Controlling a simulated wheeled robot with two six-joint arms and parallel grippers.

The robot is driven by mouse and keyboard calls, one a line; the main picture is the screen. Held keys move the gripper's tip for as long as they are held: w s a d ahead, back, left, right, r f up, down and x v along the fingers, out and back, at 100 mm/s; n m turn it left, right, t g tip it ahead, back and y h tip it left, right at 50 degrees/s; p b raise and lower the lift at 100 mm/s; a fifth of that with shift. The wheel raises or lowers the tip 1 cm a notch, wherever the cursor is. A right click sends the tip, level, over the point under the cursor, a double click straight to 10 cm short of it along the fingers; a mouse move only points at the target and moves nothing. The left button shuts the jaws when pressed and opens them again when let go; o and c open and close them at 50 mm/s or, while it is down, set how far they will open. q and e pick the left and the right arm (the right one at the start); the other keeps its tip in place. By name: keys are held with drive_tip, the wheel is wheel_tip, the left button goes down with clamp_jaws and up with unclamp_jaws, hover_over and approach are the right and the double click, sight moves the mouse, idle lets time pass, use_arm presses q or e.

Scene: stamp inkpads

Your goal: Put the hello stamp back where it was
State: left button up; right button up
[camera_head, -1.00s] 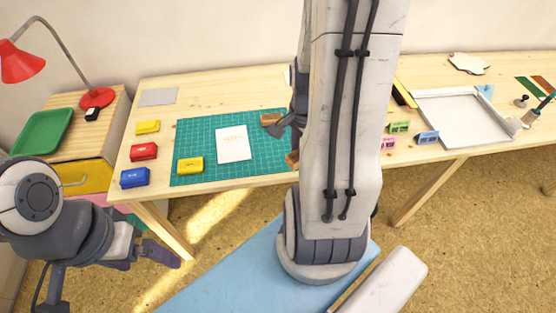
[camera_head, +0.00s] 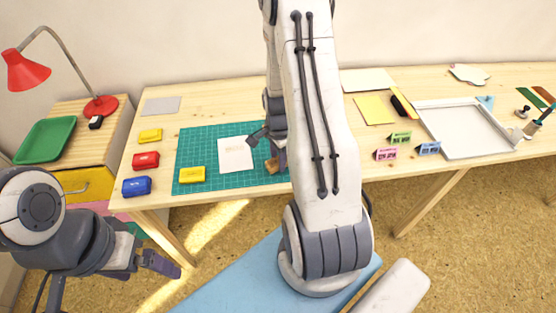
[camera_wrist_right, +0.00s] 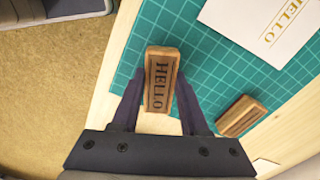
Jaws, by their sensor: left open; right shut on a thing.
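The hello stamp (camera_wrist_right: 161,82), a wooden block with dark HELLO lettering, is between the fingertips of my right gripper (camera_wrist_right: 156,98), which is shut on it. In the head view the stamp (camera_head: 272,165) shows at the front right part of the green mat, below my right gripper (camera_head: 278,150), partly hidden by my arm. I cannot tell if it touches the mat. A second wooden stamp (camera_wrist_right: 241,116) lies by the mat's edge in the wrist view. The white card (camera_wrist_right: 272,28) bears yellow HELLO print. My left gripper (camera_head: 160,265) is open and empty, in front of the table.
The green mat (camera_head: 210,140) carries a yellow inkpad (camera_head: 192,175). Yellow (camera_head: 150,135), red (camera_head: 145,160) and blue (camera_head: 137,186) inkpads stand left of it. Small coloured cards (camera_head: 400,138) and a white tray (camera_head: 470,145) are on the right. My right arm hides the table's middle.

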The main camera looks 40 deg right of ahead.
drive_tip(key=shift+f, duration=0.3)
drive_tip(key=shift+f, duration=0.15)
drive_tip(key=o, duration=1.1)
